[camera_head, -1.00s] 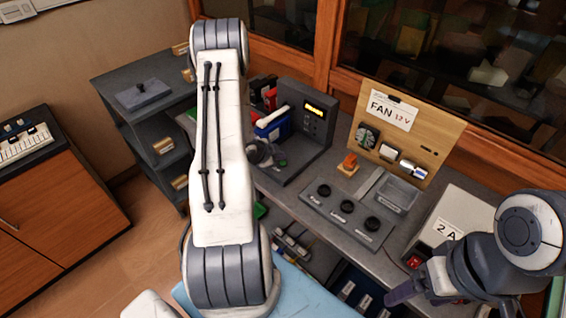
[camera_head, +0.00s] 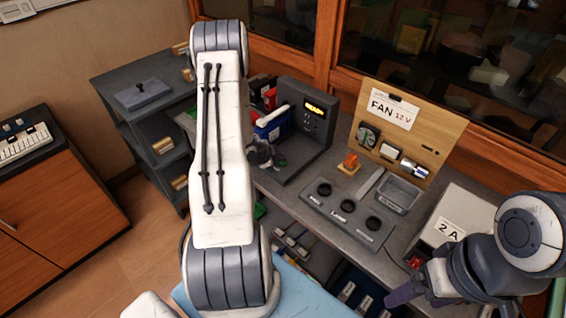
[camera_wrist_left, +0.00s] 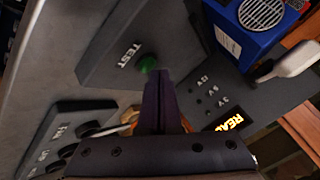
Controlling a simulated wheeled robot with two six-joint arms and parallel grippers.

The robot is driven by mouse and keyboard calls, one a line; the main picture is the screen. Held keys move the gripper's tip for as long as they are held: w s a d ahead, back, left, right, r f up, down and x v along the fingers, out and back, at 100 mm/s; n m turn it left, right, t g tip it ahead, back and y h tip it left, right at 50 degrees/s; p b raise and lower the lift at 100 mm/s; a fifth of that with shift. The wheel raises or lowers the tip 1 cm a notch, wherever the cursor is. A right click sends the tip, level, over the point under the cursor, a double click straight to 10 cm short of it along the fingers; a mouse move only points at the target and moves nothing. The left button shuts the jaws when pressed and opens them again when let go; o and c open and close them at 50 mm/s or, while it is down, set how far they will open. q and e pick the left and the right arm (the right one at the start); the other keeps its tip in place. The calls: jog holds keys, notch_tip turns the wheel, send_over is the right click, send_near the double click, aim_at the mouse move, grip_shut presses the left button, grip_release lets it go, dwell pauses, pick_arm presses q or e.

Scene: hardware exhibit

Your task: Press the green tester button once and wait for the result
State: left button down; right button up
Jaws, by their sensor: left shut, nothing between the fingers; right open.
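The tester (camera_head: 318,125) is a dark grey unit with a lit yellow display and a low base on the bench. The display also shows in the left wrist view (camera_wrist_left: 228,123), where its visible letters read "REA". The green tester button (camera_wrist_left: 148,64) sits beside the word TEST; it also shows small in the head view (camera_head: 283,162). My left gripper (camera_wrist_left: 152,82) is shut and empty, its fingertips right by the button, partly overlapping it in view. I cannot tell whether they touch. My right gripper (camera_head: 398,297) is open and empty at the bench's front right.
A blue box (camera_wrist_left: 240,28) with a round grille and a white-handled tool stand close beside the tester.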

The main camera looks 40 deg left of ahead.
pick_arm(q)
jog(key=shift+f+b, duration=0.45)
jog(key=shift+f, duration=0.05)
dwell(0.3)
jog(key=shift+r, duration=0.1)
jog(key=shift+r+p, duration=0.65)
jog(key=shift+r, duration=0.1)
notch_tip(320, 180, up, 5)
jog(key=p, duration=0.3)
jog(key=shift+p, duration=0.4)
dwell(0.7)
